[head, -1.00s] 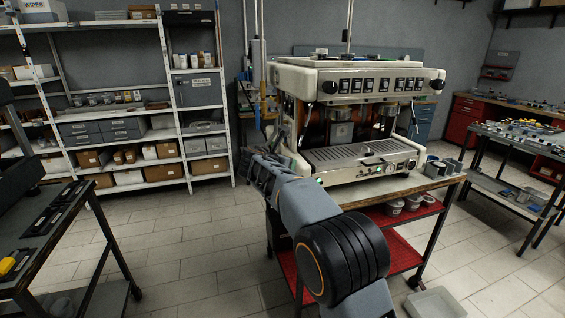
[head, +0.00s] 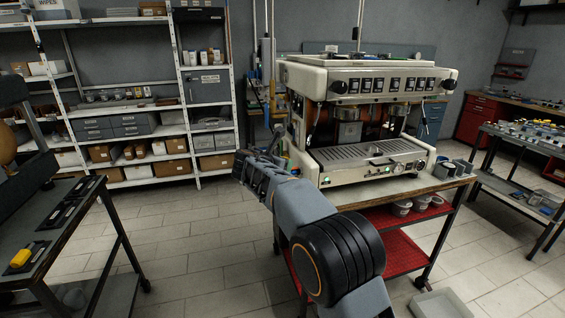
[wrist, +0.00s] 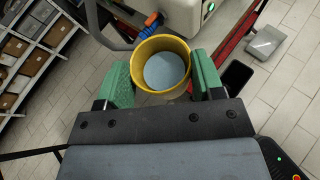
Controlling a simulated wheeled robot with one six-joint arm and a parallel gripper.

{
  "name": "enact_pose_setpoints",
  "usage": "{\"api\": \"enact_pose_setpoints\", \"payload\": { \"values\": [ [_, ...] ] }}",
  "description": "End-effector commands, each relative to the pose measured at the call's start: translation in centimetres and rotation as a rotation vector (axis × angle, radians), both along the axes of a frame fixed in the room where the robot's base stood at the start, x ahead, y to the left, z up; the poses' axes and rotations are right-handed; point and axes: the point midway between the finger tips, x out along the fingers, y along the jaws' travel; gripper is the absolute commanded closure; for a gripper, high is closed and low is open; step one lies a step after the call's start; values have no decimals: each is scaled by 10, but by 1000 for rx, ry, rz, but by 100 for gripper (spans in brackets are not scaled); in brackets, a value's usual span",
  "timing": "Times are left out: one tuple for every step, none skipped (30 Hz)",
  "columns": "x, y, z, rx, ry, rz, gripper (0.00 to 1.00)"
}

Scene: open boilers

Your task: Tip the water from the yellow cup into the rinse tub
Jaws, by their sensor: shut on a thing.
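The yellow cup (wrist: 135,60) is between the two green fingers of my gripper (wrist: 162,75) in the wrist view, with its open mouth towards the camera. A pale blue round surface, seemingly the water, shows inside it. My gripper is shut on the cup. In the head view I cannot make out the cup beyond the end of my arm.
The espresso machine (head: 368,122) stands on a trolley (head: 455,184) with red shelves, close to the right of my arm. A dark table (head: 45,235) is at the left. Shelving (head: 160,131) lines the back wall. Tiled floor lies open between the table and trolley.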

Motion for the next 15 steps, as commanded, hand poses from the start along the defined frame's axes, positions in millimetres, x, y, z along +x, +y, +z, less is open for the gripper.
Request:
{"api": "enact_pose_setpoints", "payload": {
  "values": [
    [-1,3,1,-1,0,1,66],
    [-1,4,1,0,0,1,66],
    [-1,6,1,0,0,1,66],
    [-2,7,1,0,0,1,66],
    [-2,8,1,0,0,1,66],
    [-2,10,1,0,0,1,66],
    [-2,11,1,0,-1,0,66],
    [-3,11,1,0,-1,0,66],
    [-3,13,1,0,-1,0,66],
    [-3,13,1,0,-1,0,66],
    [-3,14,1,0,-1,0,66],
    [-3,15,1,0,-1,0,66],
    [-3,15,1,0,-1,0,66],
    [-3,15,0,0,-1,0,66],
    [-3,16,0,0,-1,0,66]
  ]
}}
